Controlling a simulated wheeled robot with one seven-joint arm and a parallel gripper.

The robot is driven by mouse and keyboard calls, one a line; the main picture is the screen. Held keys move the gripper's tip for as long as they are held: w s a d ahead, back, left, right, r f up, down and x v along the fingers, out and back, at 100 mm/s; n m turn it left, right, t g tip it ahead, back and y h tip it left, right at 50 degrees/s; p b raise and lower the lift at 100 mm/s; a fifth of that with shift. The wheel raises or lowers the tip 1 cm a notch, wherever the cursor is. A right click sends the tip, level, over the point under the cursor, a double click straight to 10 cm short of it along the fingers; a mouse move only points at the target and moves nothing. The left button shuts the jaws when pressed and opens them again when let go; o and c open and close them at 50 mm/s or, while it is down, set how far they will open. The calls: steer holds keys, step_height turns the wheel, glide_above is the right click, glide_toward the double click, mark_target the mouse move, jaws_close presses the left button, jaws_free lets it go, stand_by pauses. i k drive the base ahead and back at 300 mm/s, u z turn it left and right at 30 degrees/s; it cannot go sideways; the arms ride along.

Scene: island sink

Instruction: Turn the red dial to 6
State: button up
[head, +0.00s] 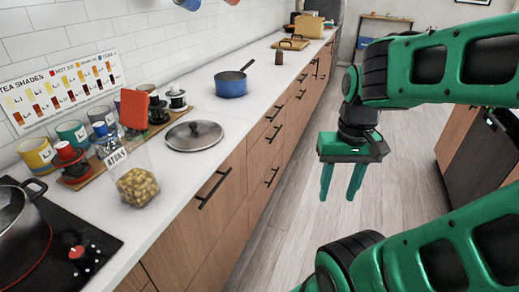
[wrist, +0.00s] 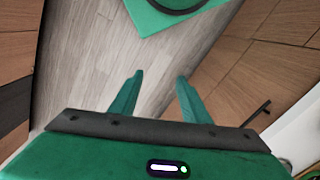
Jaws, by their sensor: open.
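The red dial (head: 77,252) sits on the black cooktop (head: 100,240) at the lower left of the head view. White marks lie around it, too small to read. My gripper (head: 341,198) is open and empty. It hangs over the floor in front of the cabinets, well to the right of the cooktop and apart from it. In the wrist view my gripper (wrist: 156,78) shows two green fingers apart with only floor between them. The dial is not in the wrist view.
A steel pot (head: 14,217) stands on the cooktop left of the dial. A jar of snacks (head: 137,187), a lid (head: 193,135) and a blue pan (head: 230,86) stand along the counter. Cups and bottles line the wall side. The floor (head: 290,230) is clear.

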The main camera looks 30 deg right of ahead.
mark_target(79, 255)
steer(key=u, duration=1.6)
